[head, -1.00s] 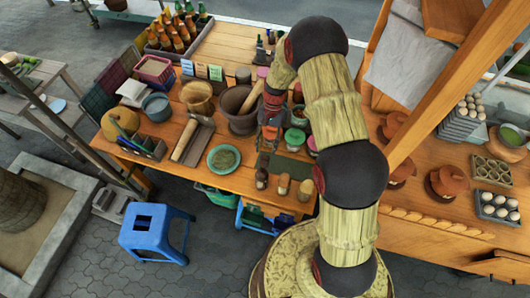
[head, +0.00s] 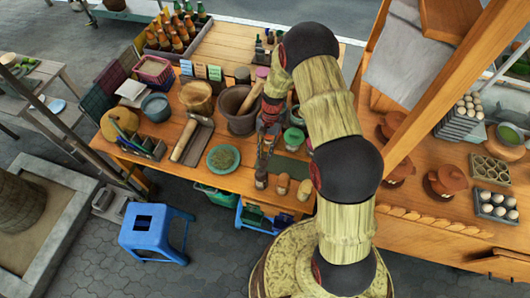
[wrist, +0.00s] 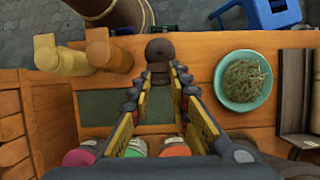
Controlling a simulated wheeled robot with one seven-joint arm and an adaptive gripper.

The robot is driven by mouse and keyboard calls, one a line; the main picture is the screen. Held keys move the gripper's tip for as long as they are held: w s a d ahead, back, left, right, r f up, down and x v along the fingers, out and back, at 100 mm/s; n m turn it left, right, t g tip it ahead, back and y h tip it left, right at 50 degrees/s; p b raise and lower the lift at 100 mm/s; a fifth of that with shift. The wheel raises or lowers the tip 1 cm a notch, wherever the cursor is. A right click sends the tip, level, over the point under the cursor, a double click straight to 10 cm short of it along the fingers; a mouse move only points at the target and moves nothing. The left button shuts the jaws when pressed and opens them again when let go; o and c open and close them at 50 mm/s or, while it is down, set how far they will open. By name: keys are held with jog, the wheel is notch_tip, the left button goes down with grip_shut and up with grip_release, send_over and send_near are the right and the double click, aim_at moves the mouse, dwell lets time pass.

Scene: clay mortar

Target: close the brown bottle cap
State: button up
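The brown bottle (head: 261,179) stands near the front edge of the wooden table (head: 228,180), leftmost of three bottles there in the head view. In the wrist view its dark brown rounded top (wrist: 159,48) shows just beyond my fingertips, roughly in line with the gap between them. My gripper (head: 265,158) is pointed at this bottle. I cannot tell from these views whether the cap is fully seated on the bottle.
Two paler bottles, one tan (head: 282,184) and one light (head: 304,189), stand beside it. A green plate of herbs (head: 223,158) lies to the left. A dark green mat (wrist: 125,105) lies under my fingers.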

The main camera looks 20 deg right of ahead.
grip_shut()
